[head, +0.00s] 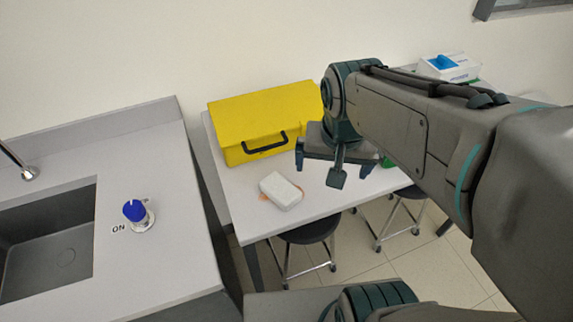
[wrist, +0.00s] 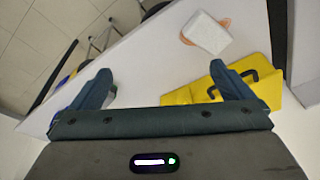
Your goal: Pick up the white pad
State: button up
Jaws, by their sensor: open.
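The white pad (head: 281,191) lies on the light table near its front left part, with an orange-brown patch showing under its edges. It also shows in the wrist view (wrist: 207,33), near the top, beyond my fingertips. My gripper (head: 335,172) is open and empty above the table, to the right of the pad in the head view and apart from it.
A yellow case (head: 265,115) with a black handle stands behind the pad. A counter with a sink (head: 50,235) and a blue knob (head: 135,211) is at the left. Stools (head: 308,232) stand under the table's front edge. A white-and-blue box (head: 449,67) is at the back right.

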aim_at(278, 189)
jog(key=w+a+f+m+g, duration=0.3)
jog(key=w+a+f+m, duration=0.2)
jog(key=w+a+m, duration=0.4)
jog(key=shift+n, duration=0.6)
jog(key=f, duration=0.9)
jog(key=a+f+p, duration=0.1)
jog(key=f, duration=0.3)
jog(key=shift+s+f, duration=0.2)
jog(key=shift+f, duration=0.15)
jog(key=c, duration=0.7)
jog(key=shift+o, duration=0.2)
notch_tip(278, 189, up, 10)
jog(key=shift+r+b, duration=0.1)
jog(key=shift+b, duration=0.2)
jog(key=o, duration=0.5)
jog(key=c, duration=0.4)
jog(key=shift+o, duration=0.2)
